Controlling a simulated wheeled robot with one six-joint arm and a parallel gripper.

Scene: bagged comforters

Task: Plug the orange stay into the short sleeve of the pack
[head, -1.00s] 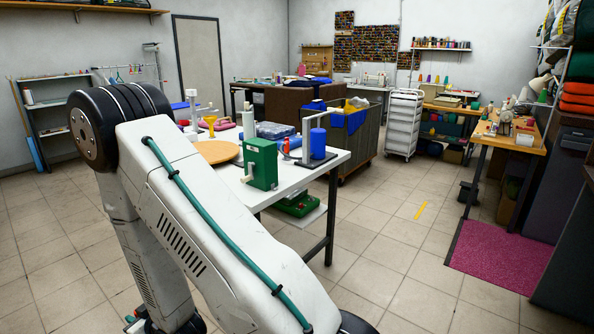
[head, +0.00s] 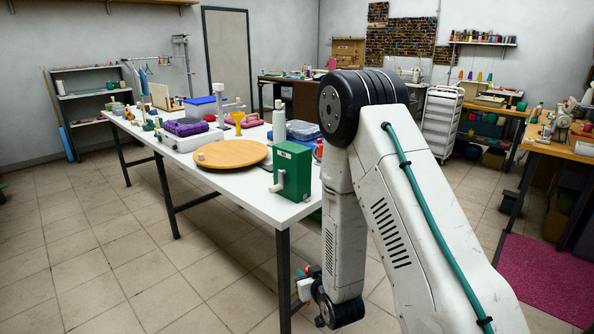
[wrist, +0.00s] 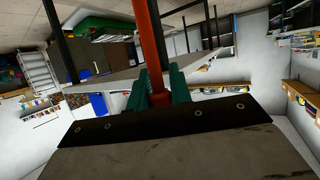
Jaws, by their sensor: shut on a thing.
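The orange stay (wrist: 149,40) is a straight orange-red rod in the wrist view. My gripper (wrist: 157,88) is shut on it, with a teal finger on each side, and the rod runs up out of the top of the picture. In the head view my arm hangs at the right front of the white table, its lower end below the tabletop, and the stay cannot be made out there. A purple folded bundle (head: 186,127) and a clear-bagged blue bundle (head: 303,130) lie on the table. I cannot tell which thing is the pack, and no sleeve is discernible.
The white table (head: 225,205) also carries a round wooden board (head: 232,155), a green box device (head: 292,171) and a pale bottle (head: 279,122). A white drawer trolley (head: 440,120) and a pink mat (head: 545,278) are at the right. The tiled floor at left front is clear.

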